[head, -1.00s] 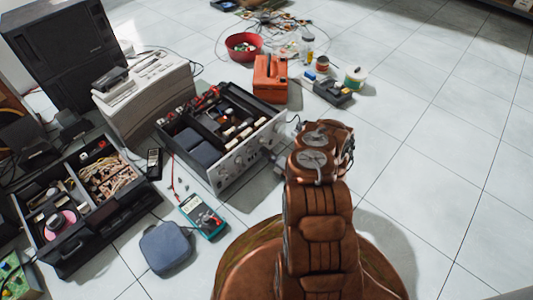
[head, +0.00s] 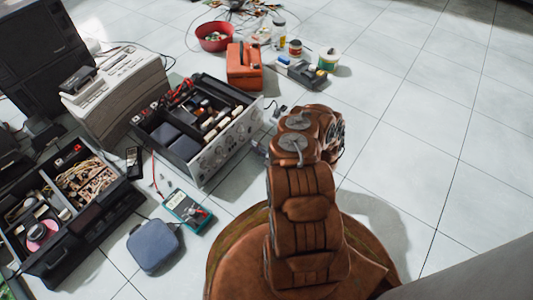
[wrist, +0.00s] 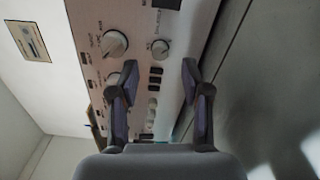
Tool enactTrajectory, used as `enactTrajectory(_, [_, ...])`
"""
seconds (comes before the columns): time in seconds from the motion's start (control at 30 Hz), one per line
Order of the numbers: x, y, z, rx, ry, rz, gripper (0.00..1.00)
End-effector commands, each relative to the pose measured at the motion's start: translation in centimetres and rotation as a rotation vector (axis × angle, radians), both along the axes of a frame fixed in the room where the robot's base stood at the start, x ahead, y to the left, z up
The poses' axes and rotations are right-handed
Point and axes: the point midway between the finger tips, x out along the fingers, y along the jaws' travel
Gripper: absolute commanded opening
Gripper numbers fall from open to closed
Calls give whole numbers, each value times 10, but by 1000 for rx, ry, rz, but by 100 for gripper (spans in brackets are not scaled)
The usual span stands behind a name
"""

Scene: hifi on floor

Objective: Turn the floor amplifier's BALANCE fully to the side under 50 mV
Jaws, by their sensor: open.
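The floor amplifier (head: 232,138) stands open-topped on the tiles, its silver knobbed front facing lower right in the head view. Its front panel (wrist: 185,20) fills the middle of the wrist view, showing a large knob (wrist: 114,43), a smaller knob (wrist: 160,48) and a row of dark buttons.
A blue pouch (head: 153,248) lies near the multimeter. A black parts case (head: 92,222) stands at left, an orange toolbox (head: 244,68) behind the amplifier. A red bowl (head: 215,37) and small containers are farther back. The tiles at right are clear.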

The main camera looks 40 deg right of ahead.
Motion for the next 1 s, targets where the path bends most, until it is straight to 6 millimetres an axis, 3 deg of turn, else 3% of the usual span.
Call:
enactTrajectory(0.2, [-41,-11,-1,0,1,-3,48])
enactTrajectory(0.4, [-66,-15,-1,1,2,-1,48])
enactTrajectory(1.0, [-74,-17,0,1,0,1,48])
